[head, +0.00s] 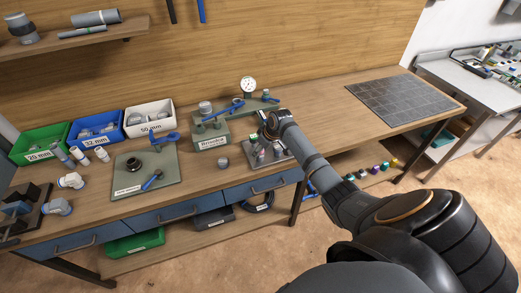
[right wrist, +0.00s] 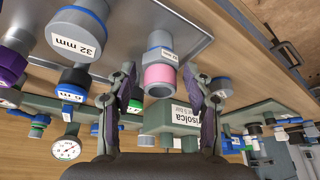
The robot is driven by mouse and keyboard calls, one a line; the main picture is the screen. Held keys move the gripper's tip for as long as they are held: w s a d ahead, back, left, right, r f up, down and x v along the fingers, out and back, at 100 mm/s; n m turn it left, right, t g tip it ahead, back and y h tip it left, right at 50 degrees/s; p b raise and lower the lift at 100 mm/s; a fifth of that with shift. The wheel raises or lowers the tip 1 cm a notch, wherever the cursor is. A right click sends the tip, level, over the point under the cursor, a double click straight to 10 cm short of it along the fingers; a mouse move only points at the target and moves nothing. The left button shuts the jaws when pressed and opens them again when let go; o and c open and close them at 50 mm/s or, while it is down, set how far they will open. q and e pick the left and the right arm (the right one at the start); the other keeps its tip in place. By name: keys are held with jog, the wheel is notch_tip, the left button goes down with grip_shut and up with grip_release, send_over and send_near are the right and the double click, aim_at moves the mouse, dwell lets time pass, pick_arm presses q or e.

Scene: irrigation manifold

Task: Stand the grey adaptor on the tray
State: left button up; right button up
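A grey cylindrical fitting (head: 223,162), which looks like the grey adaptor, is on the bench just left of the metal tray (head: 285,156). In the right wrist view it is the grey piece with a blue band (right wrist: 222,87), beyond the finger on the right. The tray (right wrist: 128,45) holds several fittings, including a grey and pink one (right wrist: 160,72) and one labelled 32 mm (right wrist: 78,34). My right gripper (right wrist: 165,82) is open above the tray, its fingers apart with the pink-banded fitting in view between them; I see no contact. My left gripper is not in view.
The green manifold block (head: 211,133) with a gauge (head: 248,86) stands behind the tray. A green board (head: 165,183) and labelled bins (head: 95,126) lie left. A dark grid mat (head: 405,102) is right. Bare bench lies between tray and mat.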

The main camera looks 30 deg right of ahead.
jog(key=shift+r, duration=0.25)
jog(key=b+v, duration=0.1)
jog(key=v, duration=1.1)
jog(key=shift+f, duration=0.1)
